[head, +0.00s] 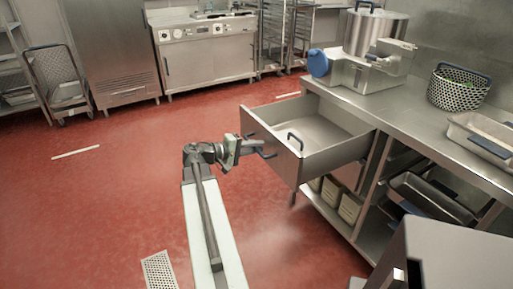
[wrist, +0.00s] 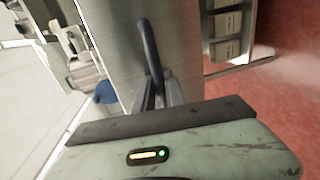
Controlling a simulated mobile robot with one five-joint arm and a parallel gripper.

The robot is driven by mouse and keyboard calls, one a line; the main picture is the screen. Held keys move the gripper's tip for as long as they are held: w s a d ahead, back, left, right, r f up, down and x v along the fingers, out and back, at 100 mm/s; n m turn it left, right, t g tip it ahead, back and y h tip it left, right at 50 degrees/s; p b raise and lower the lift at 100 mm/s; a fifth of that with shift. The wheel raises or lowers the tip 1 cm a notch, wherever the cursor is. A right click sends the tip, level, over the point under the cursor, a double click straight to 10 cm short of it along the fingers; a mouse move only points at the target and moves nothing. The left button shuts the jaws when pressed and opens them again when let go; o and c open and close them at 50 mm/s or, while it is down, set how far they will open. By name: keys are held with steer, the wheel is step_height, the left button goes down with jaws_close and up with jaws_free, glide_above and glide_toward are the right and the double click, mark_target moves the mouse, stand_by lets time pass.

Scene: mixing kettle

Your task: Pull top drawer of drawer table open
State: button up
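The top drawer of the drawer table (head: 272,145) is pulled far out, and its empty metal inside shows in the head view. Its dark handle (head: 268,155) is on the front panel. The handle also shows as a dark curved bar in the wrist view (wrist: 150,50). My gripper (head: 249,148) is at the handle, in front of the panel. In the wrist view, its two fingers (wrist: 162,94) lie close on both sides of the handle's lower end and look shut on it. The fingertip contact is partly hidden.
The steel counter (head: 425,128) carries a blue-knobbed machine (head: 360,70), a perforated basket (head: 458,90) and a metal tray (head: 482,135). Below are shelves with beige containers (head: 349,208). The red floor (head: 110,185) left of the drawer is clear. A wheeled cart (head: 58,85) stands at the back left.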

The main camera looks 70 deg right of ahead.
steer(key=shift+o, duration=1.3)
steer(key=shift+s+r, duration=0.1)
steer(key=p+v, duration=0.1)
steer(key=v, duration=0.6)
steer(key=shift+w+a, duration=0.25)
steer(key=shift+a, duration=0.1)
